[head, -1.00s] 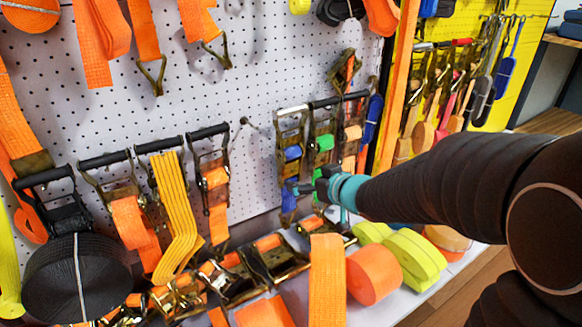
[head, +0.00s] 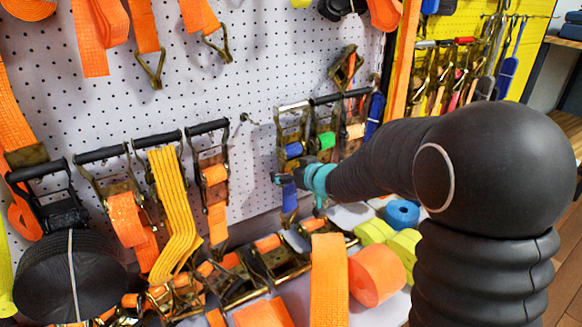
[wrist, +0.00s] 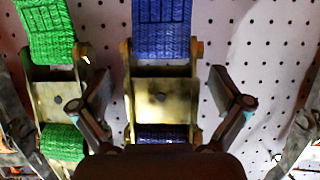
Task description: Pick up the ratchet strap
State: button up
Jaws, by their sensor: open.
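A ratchet strap with blue webbing (head: 293,150) hangs on the pegboard wall, its blue tail (head: 289,200) below. In the wrist view the blue strap (wrist: 162,32) and its brass-coloured ratchet body (wrist: 162,92) sit between my fingers. My gripper (wrist: 162,78) is open, with one finger on each side of the ratchet and a visible gap on the right. Whether the left finger touches the ratchet I cannot tell. In the head view my gripper (head: 284,180) is in front of the lower part of the blue strap and hides some of it.
A green ratchet strap (wrist: 45,35) hangs close to the left finger in the wrist view. Bare pegboard (wrist: 275,60) lies to the right there. Below, a shelf holds an orange roll (head: 377,275), a blue roll (head: 402,214) and several ratchets (head: 275,262).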

jog(key=c, duration=1.6)
jog(key=shift+r, duration=0.2)
jog(key=shift+c, duration=1.1)
